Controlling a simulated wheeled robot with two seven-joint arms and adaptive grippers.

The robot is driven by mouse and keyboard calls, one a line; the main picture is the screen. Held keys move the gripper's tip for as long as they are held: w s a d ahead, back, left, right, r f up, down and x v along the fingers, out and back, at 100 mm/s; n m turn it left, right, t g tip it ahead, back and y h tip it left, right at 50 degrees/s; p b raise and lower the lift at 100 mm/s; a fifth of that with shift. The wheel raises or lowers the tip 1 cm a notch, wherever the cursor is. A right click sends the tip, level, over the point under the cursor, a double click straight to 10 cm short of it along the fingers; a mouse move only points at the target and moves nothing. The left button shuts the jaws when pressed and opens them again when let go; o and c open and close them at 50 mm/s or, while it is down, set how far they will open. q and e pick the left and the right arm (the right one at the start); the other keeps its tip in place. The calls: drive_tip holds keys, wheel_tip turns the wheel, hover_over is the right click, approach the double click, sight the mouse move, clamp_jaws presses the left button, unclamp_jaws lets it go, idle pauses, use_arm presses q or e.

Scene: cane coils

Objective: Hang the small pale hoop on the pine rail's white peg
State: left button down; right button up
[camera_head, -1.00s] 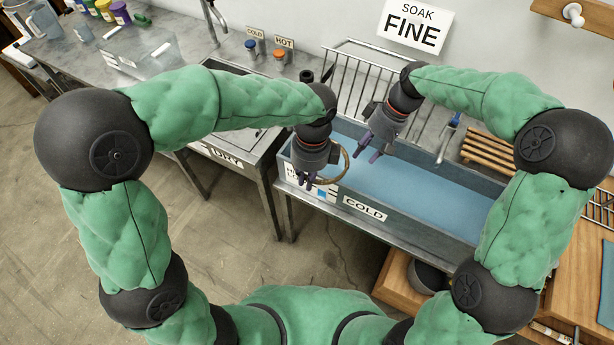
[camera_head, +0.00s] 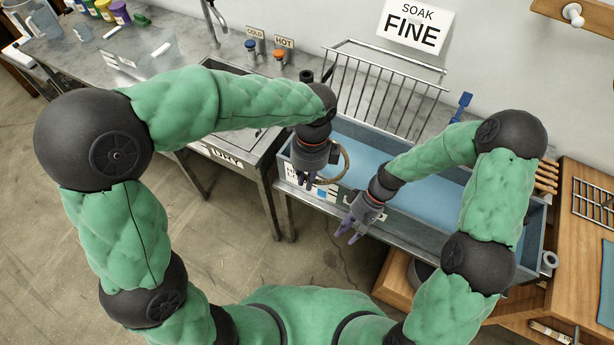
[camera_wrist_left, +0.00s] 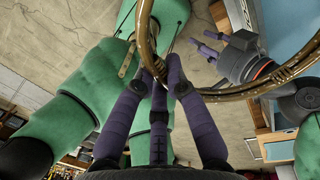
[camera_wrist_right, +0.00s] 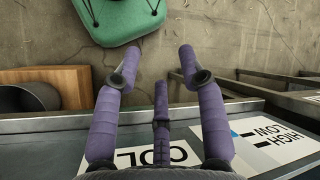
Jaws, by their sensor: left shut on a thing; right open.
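A tan cane hoop (camera_head: 345,165) hangs in my left gripper (camera_head: 310,181), over the near left corner of the water trough. In the left wrist view the hoop (camera_wrist_left: 146,35) is a ring of wound strands, with the left fingers (camera_wrist_left: 166,78) closed on its near part. My right gripper (camera_head: 350,229) is open and empty, low in front of the trough's front wall. The right wrist view shows its fingers (camera_wrist_right: 158,65) spread with nothing between them. The white peg (camera_head: 573,12) sticks out from the pine rail (camera_head: 548,7) on the wall at top right.
The trough (camera_head: 430,190) holds blue water, with a wire rack (camera_head: 385,90) behind it. A "SOAK FINE" sign (camera_head: 412,25) is on the wall. A wooden bench (camera_head: 580,240) stands at right. A steel counter (camera_head: 85,70) with bottles and tubs is at left.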

drive_tip(key=s+f+m+t+h, duration=0.1)
drive_tip(key=s+f+m+t, duration=0.4)
drive_tip(key=f, duration=0.4)
drive_tip(key=shift+s, duration=0.75)
